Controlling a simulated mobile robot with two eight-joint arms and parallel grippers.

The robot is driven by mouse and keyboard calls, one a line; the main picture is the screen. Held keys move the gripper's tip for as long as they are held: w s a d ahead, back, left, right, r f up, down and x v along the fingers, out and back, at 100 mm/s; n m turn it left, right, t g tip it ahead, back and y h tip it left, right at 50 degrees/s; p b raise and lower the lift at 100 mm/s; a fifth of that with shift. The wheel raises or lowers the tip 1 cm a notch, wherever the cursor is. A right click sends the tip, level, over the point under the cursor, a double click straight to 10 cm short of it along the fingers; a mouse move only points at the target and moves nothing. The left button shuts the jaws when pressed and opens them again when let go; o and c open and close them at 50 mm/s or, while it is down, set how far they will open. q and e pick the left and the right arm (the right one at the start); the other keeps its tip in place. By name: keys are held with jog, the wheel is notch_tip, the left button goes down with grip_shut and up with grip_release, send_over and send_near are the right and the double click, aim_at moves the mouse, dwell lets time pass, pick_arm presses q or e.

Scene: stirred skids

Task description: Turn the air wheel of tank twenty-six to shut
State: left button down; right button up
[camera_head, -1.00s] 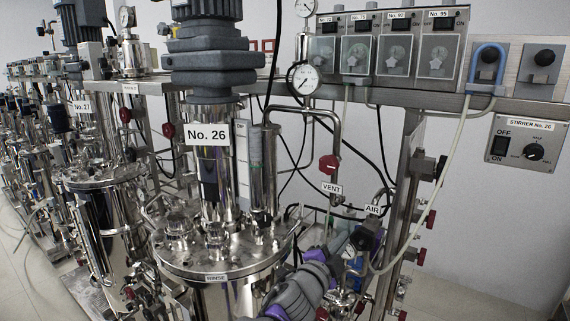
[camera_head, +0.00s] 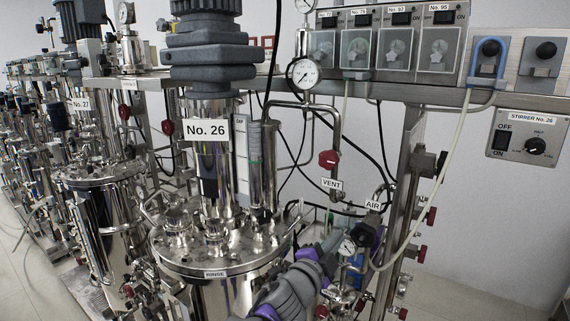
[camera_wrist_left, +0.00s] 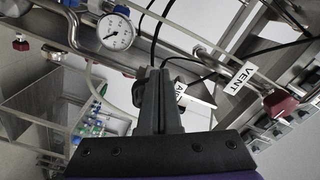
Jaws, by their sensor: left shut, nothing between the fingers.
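The tank labelled No. 26 (camera_head: 206,131) stands left of centre in the head view, with a steel lid. The AIR label (camera_head: 373,205) is on the pipework to its right, and a dark round wheel (camera_head: 369,235) sits just below it. My left gripper (camera_head: 334,240) reaches up from the bottom, just left of the wheel; I cannot tell whether it touches. In the left wrist view its fingers (camera_wrist_left: 162,75) are shut and empty, partly covering the AIR label (camera_wrist_left: 180,92). The wheel is mostly hidden there. My right gripper is out of view.
A red VENT valve knob (camera_head: 328,159) is above left of the AIR label. A small gauge (camera_head: 347,247) is close by my left gripper. A steel upright (camera_head: 408,165) and a pale hose (camera_head: 437,190) stand to the right. The floor at right is clear.

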pick_arm(q)
jog(key=v, duration=0.4)
jog(key=shift+s+a, duration=0.15)
jog(key=shift+s, duration=0.05)
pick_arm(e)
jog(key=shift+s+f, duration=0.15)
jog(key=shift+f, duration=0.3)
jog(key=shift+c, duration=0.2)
